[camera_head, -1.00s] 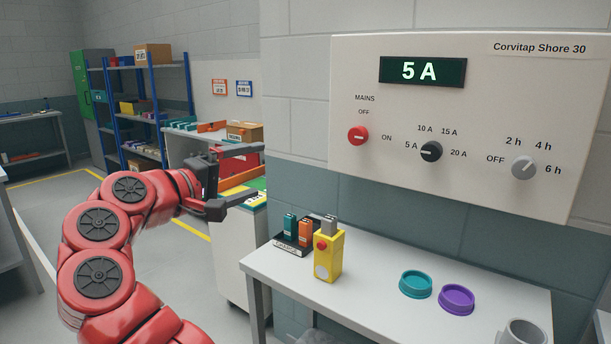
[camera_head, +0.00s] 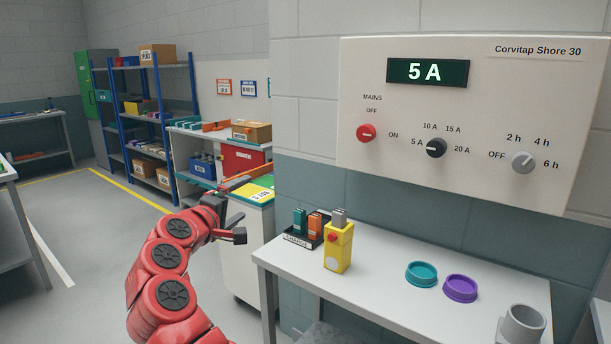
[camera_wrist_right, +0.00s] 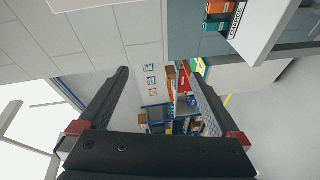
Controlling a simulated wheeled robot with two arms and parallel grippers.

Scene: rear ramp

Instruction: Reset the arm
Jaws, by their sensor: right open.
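My right gripper (camera_head: 242,208) is open and empty. It is held in the air at the left of the work table, in front of the cabinet with the yellow sign. My red right arm (camera_head: 172,258) rises from the bottom of the head view. In the right wrist view the two dark fingers (camera_wrist_right: 160,84) stand wide apart with nothing between them; shelving shows far beyond. My left gripper is not in view.
The wall panel (camera_head: 470,105) reads 5 A and carries red, black and grey knobs. The white table (camera_head: 385,285) below holds a yellow box (camera_head: 339,248), a teal ring (camera_head: 421,274), a purple ring (camera_head: 460,288) and a grey cup (camera_head: 523,325). Open floor lies left.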

